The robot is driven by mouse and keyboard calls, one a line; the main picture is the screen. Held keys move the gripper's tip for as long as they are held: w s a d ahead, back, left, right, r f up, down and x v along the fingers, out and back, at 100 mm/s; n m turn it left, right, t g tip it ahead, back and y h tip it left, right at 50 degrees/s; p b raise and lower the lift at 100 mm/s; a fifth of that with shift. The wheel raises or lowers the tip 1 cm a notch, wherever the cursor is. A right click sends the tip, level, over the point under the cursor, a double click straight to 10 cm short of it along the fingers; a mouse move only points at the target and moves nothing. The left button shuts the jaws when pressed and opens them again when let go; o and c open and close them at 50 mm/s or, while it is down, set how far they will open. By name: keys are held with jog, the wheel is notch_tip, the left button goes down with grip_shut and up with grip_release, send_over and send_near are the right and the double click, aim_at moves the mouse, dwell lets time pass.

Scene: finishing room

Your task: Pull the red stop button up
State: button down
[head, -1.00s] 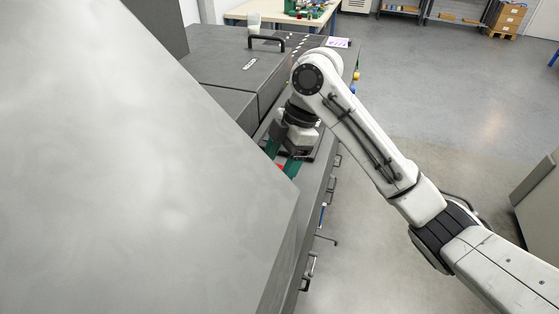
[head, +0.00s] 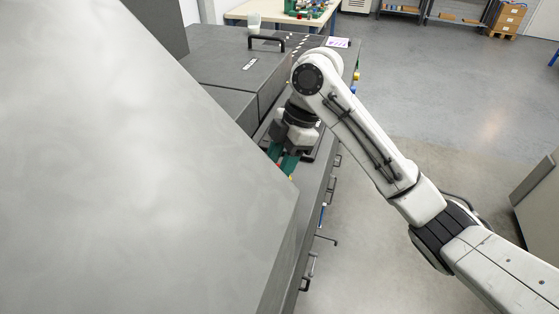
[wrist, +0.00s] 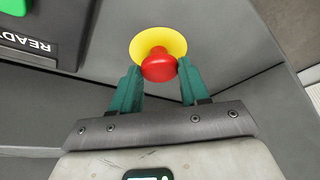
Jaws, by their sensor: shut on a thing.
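The red stop button (wrist: 158,66) has a round mushroom head. It stands on a yellow disc (wrist: 147,42) on a grey panel in the wrist view. My gripper (wrist: 160,76) has two green fingers, one on each side of the red head, shut on it. In the head view my gripper (head: 282,165) points down at the machine's narrow front ledge. Only a sliver of red shows there beside the fingers, and the large grey panel hides most of the spot.
A green button (wrist: 14,6) and a READY label (wrist: 32,46) are at the upper left of the wrist view. A large grey sloping panel (head: 120,180) fills the left of the head view. Handles (head: 326,239) stick out along the machine's front.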

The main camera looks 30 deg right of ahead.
jog(key=shift+r+p, duration=0.8)
jog(key=c, duration=0.5)
grip_release()
jog(key=shift+f, duration=0.1)
jog(key=v, duration=1)
jog(key=shift+d+r, duration=0.25)
jog(key=shift+r, duration=0.1)
